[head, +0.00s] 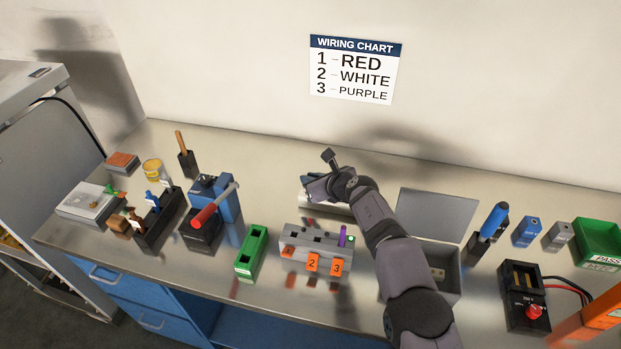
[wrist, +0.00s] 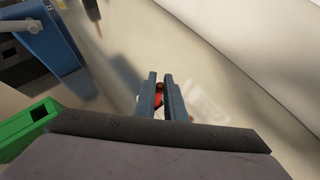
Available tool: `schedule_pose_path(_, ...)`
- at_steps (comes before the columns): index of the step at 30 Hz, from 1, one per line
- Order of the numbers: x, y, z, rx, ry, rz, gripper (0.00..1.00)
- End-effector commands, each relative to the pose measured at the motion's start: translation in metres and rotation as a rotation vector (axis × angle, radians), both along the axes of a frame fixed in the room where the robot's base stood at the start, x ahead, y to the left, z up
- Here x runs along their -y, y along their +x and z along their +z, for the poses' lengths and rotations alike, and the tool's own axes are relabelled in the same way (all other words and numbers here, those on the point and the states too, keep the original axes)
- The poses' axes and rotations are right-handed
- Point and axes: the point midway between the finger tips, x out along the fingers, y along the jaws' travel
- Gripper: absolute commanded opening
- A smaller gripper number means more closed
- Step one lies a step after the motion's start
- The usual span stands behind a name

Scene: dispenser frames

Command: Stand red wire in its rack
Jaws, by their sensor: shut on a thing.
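My gripper (wrist: 160,95) is shut on a small red piece (wrist: 159,99), which looks like the red wire, between its two blue-grey fingers in the wrist view. In the head view my gripper (head: 315,187) is above the table behind a grey block, and the red wire cannot be made out there. The grey block (head: 298,240) has orange number tags along its front, 2 and 3 readable. A purple wire (head: 342,236) stands upright at its right end, by tag 3. A green slotted holder (head: 250,252) stands left of the grey block; it also shows in the wrist view (wrist: 28,125).
A blue press (head: 226,204) with a red handle and a black tool rack (head: 160,232) stand to the left. A grey open box (head: 447,255) is beside my arm. A black battery holder (head: 525,298) and a green tray (head: 597,240) are at right. A wiring chart (head: 357,70) hangs behind.

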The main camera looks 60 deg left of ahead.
Motion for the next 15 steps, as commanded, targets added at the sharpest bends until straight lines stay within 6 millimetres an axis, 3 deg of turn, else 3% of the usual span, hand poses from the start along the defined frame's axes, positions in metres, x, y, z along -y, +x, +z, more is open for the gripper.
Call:
schedule_pose_path(4, 0.0, 0.0, -0.0048, 0.0, 0.0, 0.0, 0.0)
schedule_pose_path(5, 0.0, 0.0, -0.0032, 0.0, 0.0, 0.0, 0.17)
schedule_pose_path(6, 0.0001, -0.0001, -0.0031, 0.0, 0.0, 0.0, 0.27)
schedule_pose_path(7, 0.0001, -0.0001, -0.0032, 0.0, 0.0, 0.0, 0.28)
schedule_pose_path(15, 0.0001, -0.0001, -0.003, 0.0, -0.001, 0.0, 0.28)
